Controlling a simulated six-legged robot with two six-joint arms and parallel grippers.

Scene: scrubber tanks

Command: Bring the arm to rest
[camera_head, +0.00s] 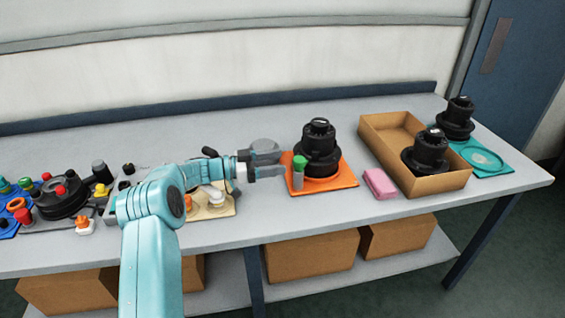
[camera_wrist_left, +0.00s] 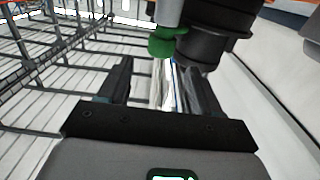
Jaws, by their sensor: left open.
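My left arm (camera_head: 152,220) reaches in from the lower left over the bench. My left gripper (camera_head: 280,162) is open, with nothing seen between its fingers. Its tips point right, just short of a grey cylinder with a green top (camera_head: 299,162) and a black canister (camera_head: 318,150) on an orange mat (camera_head: 345,178). In the left wrist view the two dark fingers (camera_wrist_left: 162,85) stand apart, with the green top (camera_wrist_left: 166,46) and the black canister (camera_wrist_left: 212,42) beyond them. Whether a finger touches the cylinder, I cannot tell. My right gripper is not in view.
A cardboard tray (camera_head: 385,152) holds a black canister (camera_head: 428,150); another (camera_head: 456,115) stands by a teal mat (camera_head: 495,170). A pink block (camera_head: 380,183) lies before the tray. Knobs and fittings crowd the bench's left, including a black disc (camera_head: 62,197). The bench behind the arm (camera_head: 180,135) is clear.

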